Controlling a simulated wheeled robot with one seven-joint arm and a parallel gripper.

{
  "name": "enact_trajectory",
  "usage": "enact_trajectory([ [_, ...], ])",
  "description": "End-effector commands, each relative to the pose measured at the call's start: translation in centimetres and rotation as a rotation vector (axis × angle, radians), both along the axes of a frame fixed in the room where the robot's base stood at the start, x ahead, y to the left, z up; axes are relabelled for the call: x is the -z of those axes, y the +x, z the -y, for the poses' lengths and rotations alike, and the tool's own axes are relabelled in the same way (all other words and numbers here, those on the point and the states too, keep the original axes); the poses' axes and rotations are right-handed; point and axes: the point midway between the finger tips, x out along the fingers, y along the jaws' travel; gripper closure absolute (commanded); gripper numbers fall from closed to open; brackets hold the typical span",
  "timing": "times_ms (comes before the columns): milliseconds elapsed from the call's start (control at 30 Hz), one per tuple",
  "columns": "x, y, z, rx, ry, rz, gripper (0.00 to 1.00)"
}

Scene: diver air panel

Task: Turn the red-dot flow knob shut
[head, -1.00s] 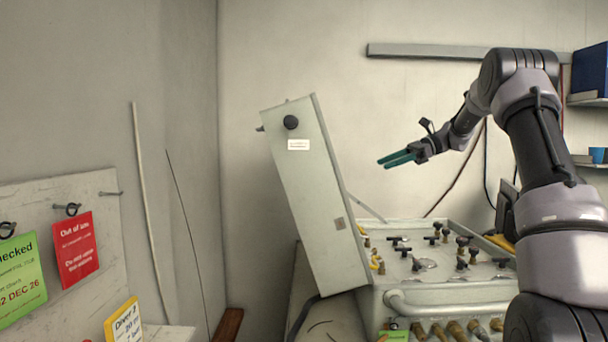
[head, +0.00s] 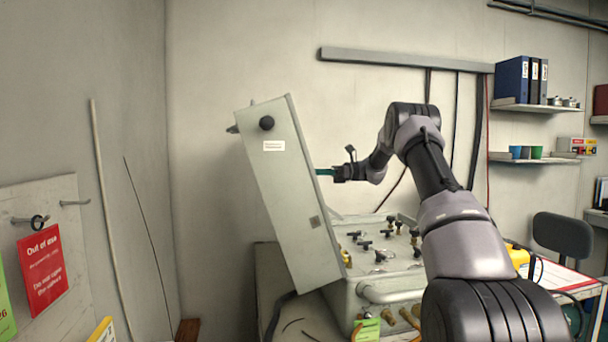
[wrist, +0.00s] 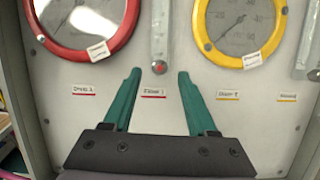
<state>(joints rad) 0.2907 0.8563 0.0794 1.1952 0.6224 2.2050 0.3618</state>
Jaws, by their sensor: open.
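The red-dot flow knob (wrist: 159,68) is a small round knob with a red dot, at the foot of a clear flow tube (wrist: 159,25) on the pale panel face inside the case lid (head: 285,190). My gripper (wrist: 159,74) is open, with one green finger to the left of the knob and one to the right in the wrist view. I see gaps between the fingers and the knob; the depth between them is hard to judge. In the head view my gripper (head: 326,172) is partly hidden behind the lid's edge, and the knob is hidden.
A red-rimmed gauge (wrist: 120,38) and a yellow-rimmed gauge (wrist: 208,45) flank the tube. A second tube (wrist: 306,40) stands at the right. Below the lid, the case's lower panel (head: 350,268) carries several black-handled valves.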

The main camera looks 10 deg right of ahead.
Motion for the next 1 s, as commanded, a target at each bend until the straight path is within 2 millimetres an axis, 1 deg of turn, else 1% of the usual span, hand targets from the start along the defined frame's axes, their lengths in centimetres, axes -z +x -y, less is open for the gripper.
enact_trajectory([
  [33,0.0,0.0,-0.8,-0.001,-0.002,0.000,0.42],
  [100,0.0,0.0,-1.6,-0.001,-0.001,-0.001,0.42],
  [200,0.0,0.0,-2.3,0.000,-0.001,0.000,0.42],
  [333,0.0,0.0,-2.7,0.001,-0.001,0.001,0.42],
  [533,0.0,0.0,-2.7,0.001,-0.001,0.000,0.42],
  [567,0.0,0.0,-2.7,0.001,-0.001,0.000,0.50],
  [600,0.0,0.0,-2.7,0.001,-0.001,0.000,0.65],
  [700,0.0,0.0,-2.7,0.001,-0.001,0.000,1.00],
  [1000,0.0,-0.1,-2.7,0.006,-0.002,-0.016,1.00],
])
